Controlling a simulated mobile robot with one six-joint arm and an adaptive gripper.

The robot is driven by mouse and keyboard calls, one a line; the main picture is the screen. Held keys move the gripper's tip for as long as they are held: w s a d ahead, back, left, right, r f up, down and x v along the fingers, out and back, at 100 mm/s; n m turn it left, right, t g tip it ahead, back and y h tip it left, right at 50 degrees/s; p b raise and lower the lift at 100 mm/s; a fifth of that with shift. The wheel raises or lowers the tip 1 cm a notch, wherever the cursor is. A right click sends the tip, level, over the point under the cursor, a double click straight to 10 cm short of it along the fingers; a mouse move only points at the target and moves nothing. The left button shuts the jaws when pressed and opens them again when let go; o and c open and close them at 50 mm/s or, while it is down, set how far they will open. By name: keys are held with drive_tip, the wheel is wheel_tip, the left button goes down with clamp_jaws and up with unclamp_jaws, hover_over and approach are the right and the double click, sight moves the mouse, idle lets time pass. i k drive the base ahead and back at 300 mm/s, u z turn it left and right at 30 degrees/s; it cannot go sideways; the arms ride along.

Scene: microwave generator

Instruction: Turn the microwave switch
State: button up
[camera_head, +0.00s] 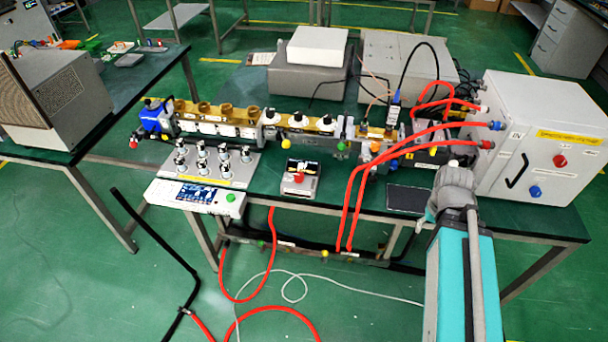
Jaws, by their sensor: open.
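A light grey cabinet (510,150) stands at the right end of the green bench, with a yellow label on its front. The front bears a black handle (517,171), a red knob (560,161) and a blue knob (535,191). I cannot tell which of these is the microwave switch. My gripper (453,165) is left of the cabinet front, above the bench's right part, and looks apart from the knobs. It is open and seen from behind; my own arm hides part of it. Nothing shows between its fingers.
Red hoses (355,185) run from the cabinet's left side and hang past the bench front. A brass waveguide line (300,124) crosses the bench. A small red-knobbed device (300,179) and a dark flat pad (407,199) lie near the front edge.

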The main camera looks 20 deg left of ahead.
sight(299, 176)
drive_tip(key=k, duration=0.7)
drive_tip(key=u, duration=0.9)
drive_tip(key=i, duration=0.5)
drive_tip(key=z, duration=0.1)
